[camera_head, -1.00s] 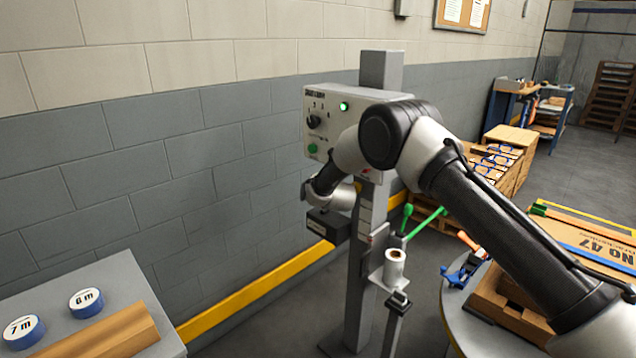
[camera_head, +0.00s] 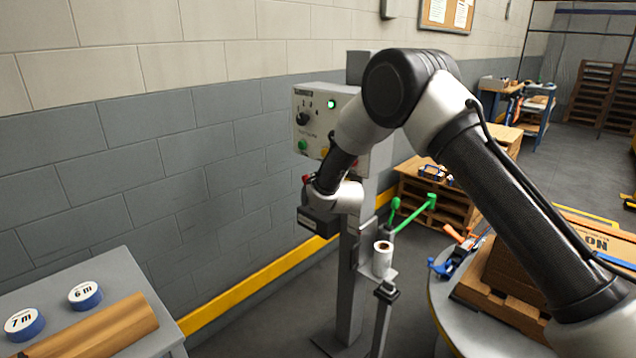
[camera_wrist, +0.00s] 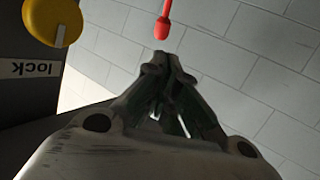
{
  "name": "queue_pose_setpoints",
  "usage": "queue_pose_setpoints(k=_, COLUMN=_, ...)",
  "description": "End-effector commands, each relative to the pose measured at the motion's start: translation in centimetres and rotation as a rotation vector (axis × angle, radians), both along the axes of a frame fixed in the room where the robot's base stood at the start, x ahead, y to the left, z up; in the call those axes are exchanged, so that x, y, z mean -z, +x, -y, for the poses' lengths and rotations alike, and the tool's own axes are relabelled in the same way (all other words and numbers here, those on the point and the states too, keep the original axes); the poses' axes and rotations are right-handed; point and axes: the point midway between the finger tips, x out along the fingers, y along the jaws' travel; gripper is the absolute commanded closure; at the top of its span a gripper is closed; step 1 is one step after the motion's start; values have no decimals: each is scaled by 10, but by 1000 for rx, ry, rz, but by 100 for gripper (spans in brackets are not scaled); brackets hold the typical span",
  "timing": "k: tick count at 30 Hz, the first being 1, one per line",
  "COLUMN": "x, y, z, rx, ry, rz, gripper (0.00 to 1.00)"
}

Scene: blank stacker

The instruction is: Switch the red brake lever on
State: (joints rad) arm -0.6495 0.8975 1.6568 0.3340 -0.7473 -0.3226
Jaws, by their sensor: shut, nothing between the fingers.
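The red lever shows in the wrist view as a red stem with a rounded red end (camera_wrist: 162,28) at the top middle, beyond my fingertips and apart from them. My gripper (camera_wrist: 165,62) is shut and empty, with its fingers pointing up the picture. In the head view a red spot (camera_head: 308,178) shows left of my wrist, below the control panel (camera_head: 316,97). My fingers are hard to make out there.
A yellow knob (camera_wrist: 50,20) and a dark box with a "lock" label (camera_wrist: 38,69) are close on the left in the wrist view. The panel has a lit green lamp (camera_head: 331,104).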

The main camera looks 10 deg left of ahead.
Motion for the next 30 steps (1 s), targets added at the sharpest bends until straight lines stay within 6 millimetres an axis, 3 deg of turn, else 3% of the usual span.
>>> queue_pose_setpoints(k=4, x=-3, y=-9, z=4, rx=0, ry=0, rz=0, gripper=100)
queue_pose_setpoints(k=15, x=-4, y=-10, z=4, rx=1, ry=4, rz=-2, gripper=100)
queue_pose_setpoints(k=20, x=22, y=-19, z=2, rx=-13, ry=-9, rz=-117, gripper=100)
queue_pose_setpoints(k=26, x=99, y=-78, z=20, rx=-57, ry=-126, rz=-441, gripper=100)
queue_pose_setpoints(k=28, x=108, y=-108, z=33, rx=-70, ry=-173, rz=-566, gripper=100)
queue_pose_setpoints(k=30, x=103, y=-135, z=55, rx=-72, ry=-215, rz=-680, gripper=100)
